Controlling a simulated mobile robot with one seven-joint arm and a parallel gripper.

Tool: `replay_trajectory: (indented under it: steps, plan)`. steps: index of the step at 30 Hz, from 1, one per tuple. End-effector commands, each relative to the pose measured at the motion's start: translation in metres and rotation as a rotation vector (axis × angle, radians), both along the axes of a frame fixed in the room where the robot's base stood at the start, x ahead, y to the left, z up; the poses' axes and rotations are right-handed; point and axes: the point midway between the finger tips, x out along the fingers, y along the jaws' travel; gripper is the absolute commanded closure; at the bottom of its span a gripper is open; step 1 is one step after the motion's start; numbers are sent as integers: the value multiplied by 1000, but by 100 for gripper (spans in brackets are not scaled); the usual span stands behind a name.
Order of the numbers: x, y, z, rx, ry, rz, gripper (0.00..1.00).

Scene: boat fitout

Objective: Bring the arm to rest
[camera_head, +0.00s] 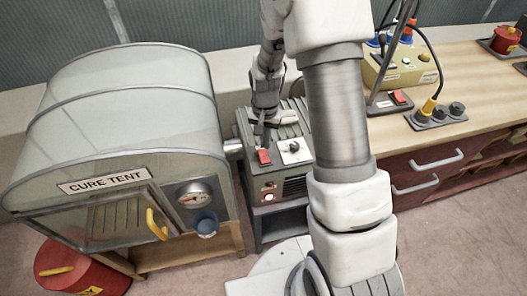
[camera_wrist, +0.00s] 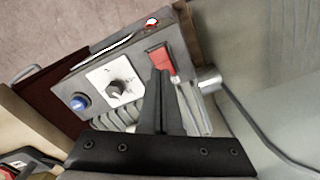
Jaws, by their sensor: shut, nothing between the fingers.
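My arm rises in front of the camera in the head view, and my gripper (camera_head: 262,138) hangs over a grey machine (camera_head: 296,186) between the cure tent and the bench. In the wrist view my gripper (camera_wrist: 162,80) is shut and empty. Its fingertips appear at the lower edge of a red switch (camera_wrist: 160,59) on the machine's top; I cannot tell whether they touch it. The red switch also shows in the head view (camera_head: 264,157). Beside it is a white plate with a black knob (camera_wrist: 119,87). A light glows on the machine's front (camera_head: 269,197).
The cure tent (camera_head: 110,120) with a yellow handle, gauge and blue knob stands close on the left. A red bin (camera_head: 75,268) is below it. On the right, a wooden bench (camera_head: 470,80) carries a yellow control box (camera_head: 400,66) and a socket strip (camera_head: 436,117) with a cable.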

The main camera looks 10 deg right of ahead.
Motion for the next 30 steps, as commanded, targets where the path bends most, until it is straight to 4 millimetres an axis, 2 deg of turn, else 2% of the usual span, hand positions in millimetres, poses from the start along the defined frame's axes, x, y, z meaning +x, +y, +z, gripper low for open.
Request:
replay_trajectory:
  steps: [4, 22, 26, 30]
  plan:
    - [0, 0, 13, 0, 0, 0, 100]
    - [0, 0, 16, 0, -4, 3, 100]
    - [-1, 0, 40, 2, -30, 24, 100]
    - [-8, 1, 85, 3, -80, 74, 100]
